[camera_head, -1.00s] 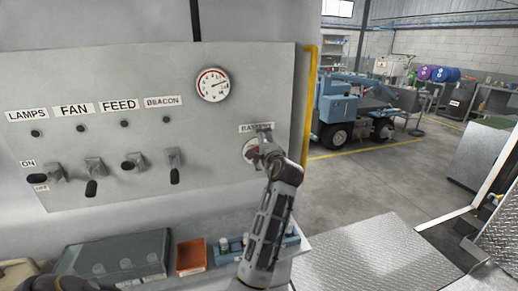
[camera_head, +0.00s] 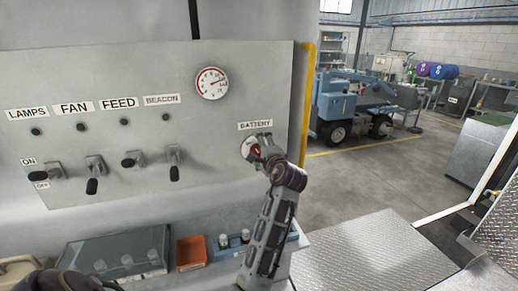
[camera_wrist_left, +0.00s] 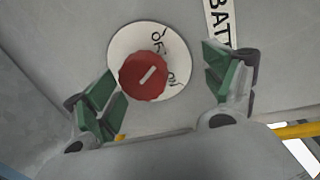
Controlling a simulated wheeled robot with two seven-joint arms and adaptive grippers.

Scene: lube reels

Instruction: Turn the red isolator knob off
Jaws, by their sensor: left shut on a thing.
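The red isolator knob (camera_wrist_left: 143,75) sits on a round white plate (camera_wrist_left: 124,41) on the panel, under the BATTERY label (camera_head: 255,125). In the left wrist view its white mark slants up to the right, pointing between the OFF and ON markings. The knob is partly hidden by my gripper in the head view. My left gripper (camera_head: 258,149) is at the knob and shut on it. In the left wrist view the green pads of my left gripper (camera_wrist_left: 160,85) lie on either side of the knob; contact on the right pad is unclear.
Several toggle switches (camera_head: 96,168) line the grey panel (camera_head: 130,70) to the left, with a gauge (camera_head: 212,83) above. A red bin (camera_head: 191,253) and a blue tray (camera_head: 238,247) stand below.

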